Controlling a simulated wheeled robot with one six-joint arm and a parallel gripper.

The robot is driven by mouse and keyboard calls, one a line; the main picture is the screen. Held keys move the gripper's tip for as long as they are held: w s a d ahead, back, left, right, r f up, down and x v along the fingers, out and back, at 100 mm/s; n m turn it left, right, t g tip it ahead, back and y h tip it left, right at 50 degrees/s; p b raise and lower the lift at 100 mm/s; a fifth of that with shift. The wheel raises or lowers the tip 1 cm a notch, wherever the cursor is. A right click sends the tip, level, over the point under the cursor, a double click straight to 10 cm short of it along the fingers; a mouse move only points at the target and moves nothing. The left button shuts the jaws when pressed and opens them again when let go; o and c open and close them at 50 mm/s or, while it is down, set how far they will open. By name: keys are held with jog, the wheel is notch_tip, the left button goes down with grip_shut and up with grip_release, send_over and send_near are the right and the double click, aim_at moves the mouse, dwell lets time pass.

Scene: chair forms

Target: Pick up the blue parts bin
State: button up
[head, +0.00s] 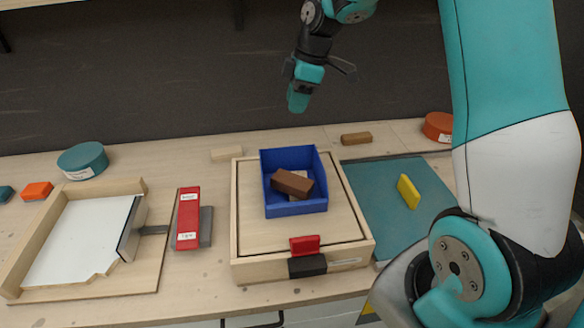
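The blue parts bin (296,209) stands on a light wooden box (260,265) in the middle of the table. A brown block (292,183) lies inside the bin, with a paler block partly hidden under it. My gripper (298,98) is in the air above and behind the bin, pointing down and clear of it.
A wooden tray with a white panel (75,240) lies at left, beside a red block (187,218). A teal mat (375,215) with a yellow block (408,191) lies right of the box. A teal round container (83,161) and an orange one (438,126) stand farther back.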

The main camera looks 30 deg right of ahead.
jog(key=w+d+f, duration=0.1)
jog(key=d, duration=0.1)
jog(key=p, duration=0.4)
send_over(286, 156)
jog(key=d, duration=0.1)
jog(key=shift+n, duration=0.3)
notch_tip(286, 156, down, 11)
jog(key=shift+s+r, duration=0.15)
jog(key=shift+r, duration=0.05)
jog(key=shift+d+p+x, duration=0.1)
jog(key=shift+p+x, duration=0.7)
jog(key=shift+x, duration=0.65)
jog(key=shift+d+p+x, duration=0.15)
jog(key=shift+p+x, duration=0.65)
jog(key=shift+x, duration=0.65)
jog(key=shift+c, duration=0.5)
grip_shut()
